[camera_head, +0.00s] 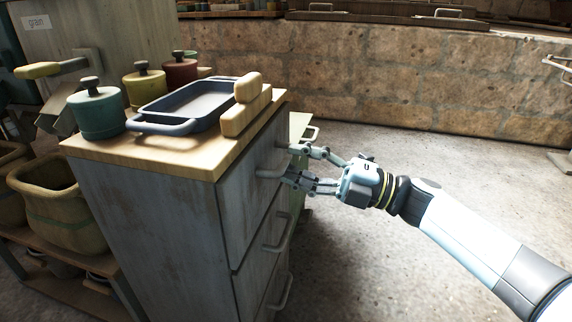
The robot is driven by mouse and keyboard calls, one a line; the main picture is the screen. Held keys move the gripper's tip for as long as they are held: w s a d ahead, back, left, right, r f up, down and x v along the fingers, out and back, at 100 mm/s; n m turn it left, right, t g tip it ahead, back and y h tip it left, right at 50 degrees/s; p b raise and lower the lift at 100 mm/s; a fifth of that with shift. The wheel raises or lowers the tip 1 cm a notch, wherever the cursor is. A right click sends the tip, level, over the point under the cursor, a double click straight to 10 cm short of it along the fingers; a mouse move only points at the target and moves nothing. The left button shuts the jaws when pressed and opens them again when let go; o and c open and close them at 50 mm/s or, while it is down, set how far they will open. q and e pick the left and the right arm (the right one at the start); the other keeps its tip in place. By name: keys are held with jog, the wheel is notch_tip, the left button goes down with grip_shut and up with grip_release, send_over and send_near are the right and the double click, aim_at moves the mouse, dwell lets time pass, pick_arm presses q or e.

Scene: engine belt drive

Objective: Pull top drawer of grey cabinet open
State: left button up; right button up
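The grey cabinet (165,225) stands left of centre with a light wooden top. Its drawer fronts face right, one above another, each with a bar handle. The top drawer (262,158) looks closed, and its handle (268,173) is beside my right gripper's fingers. My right gripper (298,166) comes in from the right, with its fingers apart, one above and the others lower, close to the handle. I cannot tell whether the fingers touch the handle. My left gripper is not in view.
On the cabinet top are a dark blue tray (150,127), a wooden block piece (240,118) and teal (97,115), yellow and red lidded pots. Baskets (62,205) stand on a low shelf at the left. The floor (400,270) right of the cabinet is clear up to a stone wall (400,80).

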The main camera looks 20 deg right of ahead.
jog(key=shift+x, duration=1.3)
grip_shut()
